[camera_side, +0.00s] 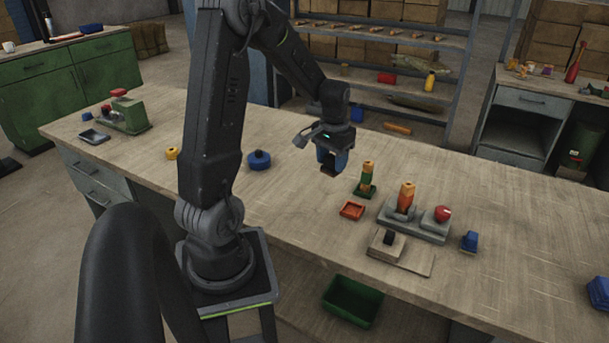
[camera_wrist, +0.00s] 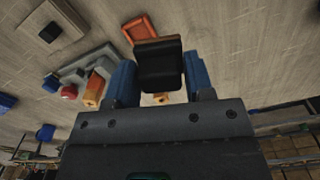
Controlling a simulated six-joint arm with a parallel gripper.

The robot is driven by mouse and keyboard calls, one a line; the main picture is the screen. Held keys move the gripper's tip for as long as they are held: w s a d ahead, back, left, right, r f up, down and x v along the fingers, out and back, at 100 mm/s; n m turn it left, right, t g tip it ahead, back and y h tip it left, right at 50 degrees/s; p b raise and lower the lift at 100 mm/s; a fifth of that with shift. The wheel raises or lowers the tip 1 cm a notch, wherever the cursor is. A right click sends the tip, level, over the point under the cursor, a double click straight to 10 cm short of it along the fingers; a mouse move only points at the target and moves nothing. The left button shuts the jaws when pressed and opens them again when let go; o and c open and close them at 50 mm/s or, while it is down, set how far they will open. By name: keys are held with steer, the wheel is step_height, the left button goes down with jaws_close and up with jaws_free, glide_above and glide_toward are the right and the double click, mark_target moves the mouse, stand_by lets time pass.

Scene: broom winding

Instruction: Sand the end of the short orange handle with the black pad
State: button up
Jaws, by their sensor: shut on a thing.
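My gripper (camera_side: 330,160) is shut on the black pad (camera_wrist: 159,66), which sits between its two blue fingers and is held above the bench. In the side view the pad (camera_side: 327,173) is small and dark at the fingertips. The pad is apart from both. I cannot tell for sure which handle is the short one.
A red-orange tray (camera_side: 352,211) lies in front of the green holder. The grey fixture (camera_side: 425,228) also carries a red knob (camera_side: 442,213). A board with a dark block (camera_side: 389,239) and a blue object (camera_side: 469,241) stand nearby. A blue round item (camera_side: 259,160) is left.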

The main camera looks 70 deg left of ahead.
steer(key=w+d+r+m, duration=0.3)
steer(key=w+d, duration=0.1)
steer(key=w, duration=0.6)
steer(key=w+d+r+m, duration=0.3)
steer(key=w+d, duration=0.1)
steer(key=w, duration=0.7)
step_height(320, 180, down, 7)
steer(key=shift+s+f, duration=0.35)
steer(key=shift+f, duration=0.05)
steer(key=shift+c, duration=0.3)
steer(key=shift+s, duration=0.4)
steer(key=shift+s+d, duration=0.55)
steer(key=shift+s, duration=1.45)
steer(key=shift+w+a, duration=0.65)
steer(key=shift+w, duration=2.05)
step_height(320, 180, up, 8)
steer(key=shift+r, duration=0.15)
steer(key=shift+s, duration=0.1)
